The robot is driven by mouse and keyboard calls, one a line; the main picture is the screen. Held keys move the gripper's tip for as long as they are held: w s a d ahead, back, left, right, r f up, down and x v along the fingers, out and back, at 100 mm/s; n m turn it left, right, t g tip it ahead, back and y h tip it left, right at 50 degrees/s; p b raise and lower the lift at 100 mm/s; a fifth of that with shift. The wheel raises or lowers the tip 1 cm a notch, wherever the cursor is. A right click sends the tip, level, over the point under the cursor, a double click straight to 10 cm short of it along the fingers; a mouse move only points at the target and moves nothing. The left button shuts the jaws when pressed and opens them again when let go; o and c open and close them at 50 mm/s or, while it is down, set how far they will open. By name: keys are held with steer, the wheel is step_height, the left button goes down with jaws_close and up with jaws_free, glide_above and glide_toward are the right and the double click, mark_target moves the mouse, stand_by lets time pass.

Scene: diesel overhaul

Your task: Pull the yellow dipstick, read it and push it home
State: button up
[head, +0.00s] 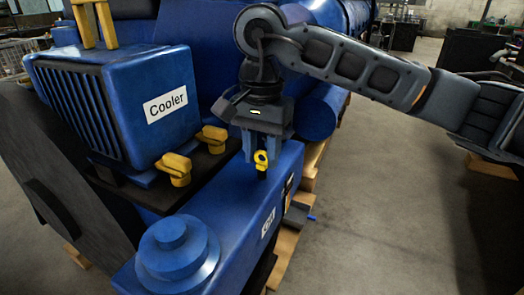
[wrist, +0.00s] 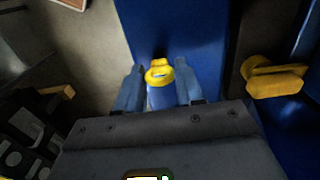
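The yellow dipstick handle (head: 261,158), a small ring, stands upright over a short dark stem on top of the blue engine block (head: 233,212). My gripper (head: 262,150) is above it, pointing down, with a finger on either side of the handle. In the wrist view the yellow ring (wrist: 159,75) lies between my two blue-grey fingers (wrist: 160,88), with a gap visible on both sides. The gripper looks open around the handle and not closed on it. The stem's lower part is hidden inside the block.
A blue cooler box (head: 130,105) stands to the left, with two yellow valve handles (head: 190,154) in front of it. A round blue cap (head: 177,250) is on the near end of the block. Bare floor (head: 400,210) lies to the right.

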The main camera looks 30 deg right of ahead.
steer(key=o, duration=0.5)
steer(key=shift+f, duration=0.25)
steer(key=shift+c, duration=0.2)
step_height(320, 180, up, 8)
steer(key=shift+f+b, duration=0.1)
steer(key=shift+b, duration=0.3)
